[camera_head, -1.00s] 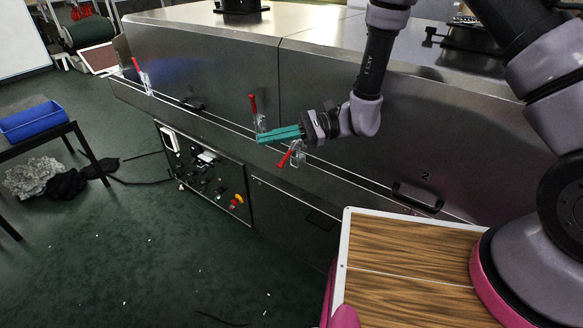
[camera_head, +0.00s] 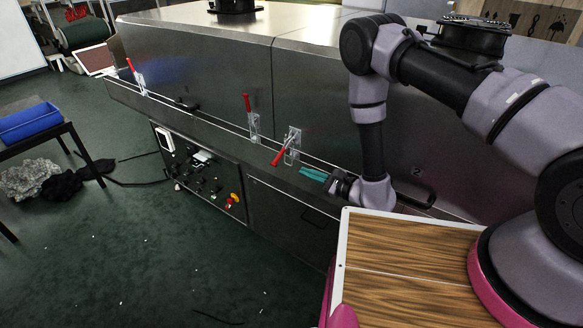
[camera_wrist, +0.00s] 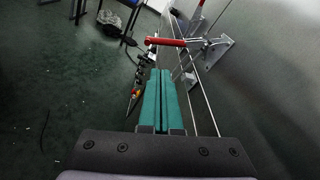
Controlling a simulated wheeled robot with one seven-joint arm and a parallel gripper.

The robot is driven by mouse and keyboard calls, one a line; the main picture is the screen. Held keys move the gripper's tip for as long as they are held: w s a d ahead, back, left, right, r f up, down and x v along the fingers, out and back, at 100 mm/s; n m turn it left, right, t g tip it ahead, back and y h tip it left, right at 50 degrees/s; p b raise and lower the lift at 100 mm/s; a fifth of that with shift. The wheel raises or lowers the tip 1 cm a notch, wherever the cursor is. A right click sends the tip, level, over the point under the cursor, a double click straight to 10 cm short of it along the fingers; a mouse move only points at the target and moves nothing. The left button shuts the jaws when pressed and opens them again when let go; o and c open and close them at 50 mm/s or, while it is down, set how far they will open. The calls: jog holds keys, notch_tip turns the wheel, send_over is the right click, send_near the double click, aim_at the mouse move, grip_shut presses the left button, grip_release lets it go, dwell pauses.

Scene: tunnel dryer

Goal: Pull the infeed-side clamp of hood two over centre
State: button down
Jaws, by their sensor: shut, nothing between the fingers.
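The clamp at the left end of hood two (camera_head: 291,147) has a red handle (camera_head: 279,156) tilted outward and down to the left from its metal bracket. In the wrist view, that red handle (camera_wrist: 166,42) lies nearly level, just beyond my fingertips. My gripper (camera_head: 306,172) is shut and empty, with its teal fingers together. It is to the right of and below the clamp, apart from it, in front of the lower ledge. In the wrist view, the fingers (camera_wrist: 160,74) point towards the handle. Hood two (camera_head: 330,90) is partly hidden by my arm.
A neighbouring clamp (camera_head: 248,107) on hood one (camera_head: 200,70) has its red handle upright. Another upright red clamp (camera_head: 135,75) stands further left. A control panel (camera_head: 200,165) with knobs is below the ledge. A dark hood handle (camera_head: 412,195) is just right of my wrist.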

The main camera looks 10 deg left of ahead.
aim_at(283, 151)
jog(key=x, duration=0.9)
jog(key=shift+a, duration=0.3)
jog(key=shift+w, duration=0.1)
jog(key=shift+r+m, duration=0.25)
jog(key=shift+m, duration=0.45)
